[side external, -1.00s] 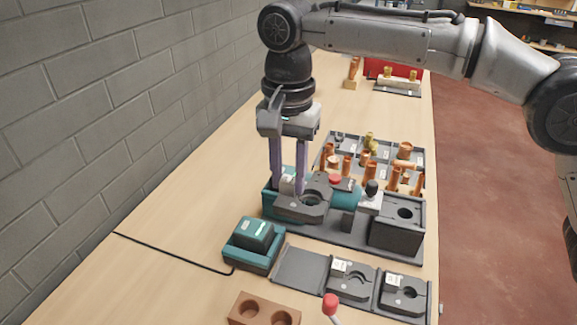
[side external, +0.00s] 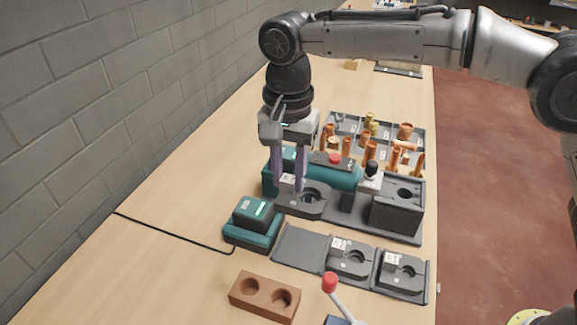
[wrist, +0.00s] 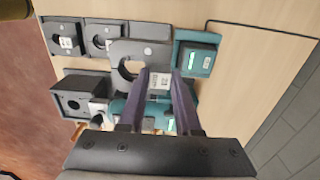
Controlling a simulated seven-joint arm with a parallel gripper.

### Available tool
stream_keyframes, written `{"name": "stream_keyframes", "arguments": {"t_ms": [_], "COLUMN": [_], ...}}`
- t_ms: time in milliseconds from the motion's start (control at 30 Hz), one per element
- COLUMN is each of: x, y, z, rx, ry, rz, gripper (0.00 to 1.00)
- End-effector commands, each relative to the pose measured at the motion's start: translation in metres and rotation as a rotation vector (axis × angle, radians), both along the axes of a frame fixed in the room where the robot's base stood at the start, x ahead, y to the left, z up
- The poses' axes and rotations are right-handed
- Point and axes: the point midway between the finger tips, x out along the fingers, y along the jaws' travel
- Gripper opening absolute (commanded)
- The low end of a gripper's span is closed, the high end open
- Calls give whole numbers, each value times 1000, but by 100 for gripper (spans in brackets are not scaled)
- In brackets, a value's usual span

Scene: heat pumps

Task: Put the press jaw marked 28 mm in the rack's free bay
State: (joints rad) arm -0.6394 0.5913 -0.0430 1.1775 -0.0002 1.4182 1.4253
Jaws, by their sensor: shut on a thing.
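My gripper (side external: 288,190) is shut on a dark grey press jaw (side external: 313,199) with a round notch and a white label. The jaw is held roughly level in front of the teal press tool (side external: 340,174), on the rack side. In the wrist view the held jaw (wrist: 127,53) sits at the fingertips; its label is too small to read. The rack's free bay (side external: 300,247) is the left one, empty and flat, nearer the camera than the held jaw. The rack's other bays hold a middle jaw (side external: 350,258) and a right jaw (side external: 402,273), both labelled.
A teal charger with a battery (side external: 252,222) stands left of the rack, its cable running left. A brown block with two holes (side external: 264,297) and a red-knobbed lever (side external: 331,281) are in front. A grey box (side external: 397,207) and a tray of copper fittings (side external: 375,146) lie behind.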

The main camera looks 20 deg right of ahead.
Motion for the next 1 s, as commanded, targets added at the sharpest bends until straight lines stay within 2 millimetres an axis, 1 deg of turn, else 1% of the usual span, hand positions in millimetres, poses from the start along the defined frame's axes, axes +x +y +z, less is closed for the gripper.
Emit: {"name": "stream_keyframes", "arguments": {"t_ms": [1000], "x": [0], "y": [0], "z": [-42], "rx": [2], "ry": [-4], "rz": [0], "gripper": [0]}}
